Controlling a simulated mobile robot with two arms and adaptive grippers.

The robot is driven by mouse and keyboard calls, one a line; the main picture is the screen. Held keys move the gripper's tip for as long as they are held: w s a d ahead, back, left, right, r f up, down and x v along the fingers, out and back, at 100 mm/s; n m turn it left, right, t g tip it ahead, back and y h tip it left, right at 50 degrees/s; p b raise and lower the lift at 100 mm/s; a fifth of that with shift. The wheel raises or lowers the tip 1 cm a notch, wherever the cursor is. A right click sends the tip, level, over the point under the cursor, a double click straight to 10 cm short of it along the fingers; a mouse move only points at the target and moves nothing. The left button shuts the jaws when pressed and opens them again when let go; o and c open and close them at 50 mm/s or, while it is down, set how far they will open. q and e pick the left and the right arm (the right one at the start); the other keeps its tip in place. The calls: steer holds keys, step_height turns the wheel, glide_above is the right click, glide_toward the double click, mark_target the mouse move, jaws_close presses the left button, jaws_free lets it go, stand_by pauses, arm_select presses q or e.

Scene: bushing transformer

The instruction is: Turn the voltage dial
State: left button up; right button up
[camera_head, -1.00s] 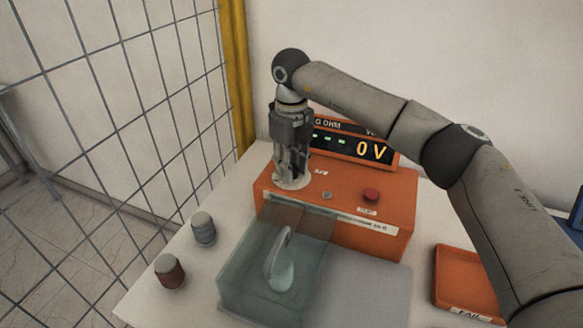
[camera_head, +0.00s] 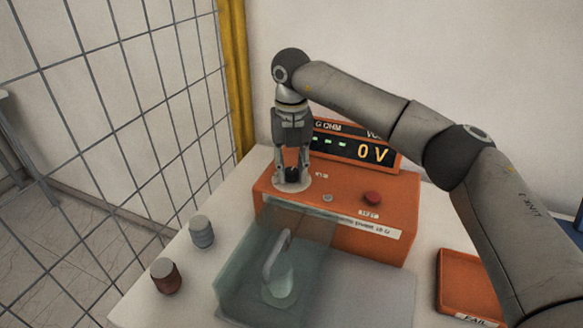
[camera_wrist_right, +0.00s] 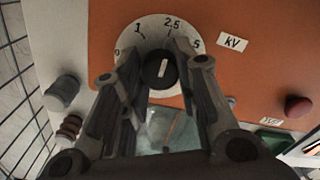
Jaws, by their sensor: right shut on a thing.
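The voltage dial is a black knob (camera_wrist_right: 160,72) with a white line, on a round white scale plate (camera_wrist_right: 150,27) marked 0, 1, 2.5 and 5. The line points up, roughly toward 2.5, in the right wrist view. The dial is on top of the orange tester box (camera_head: 345,205), at its left end. My right gripper (camera_head: 292,178) points straight down over it, its fingers shut on the knob from both sides; they also show in the right wrist view (camera_wrist_right: 159,58). The display (camera_head: 372,152) behind reads 0 V. My left gripper is out of view.
A red button (camera_head: 372,198) and a small grey button (camera_head: 327,198) are on the box top. A clear greenish case (camera_head: 245,290) stands in front. Two small cylinders, grey (camera_head: 202,232) and brown (camera_head: 166,277), stand left. An orange tray (camera_head: 466,285) lies right. Wire fencing borders the left.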

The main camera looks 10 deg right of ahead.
mark_target(291, 170)
stand_by(0.4)
steer(key=o, duration=1)
step_height(291, 170, up, 12)
steer(key=shift+r, duration=0.1)
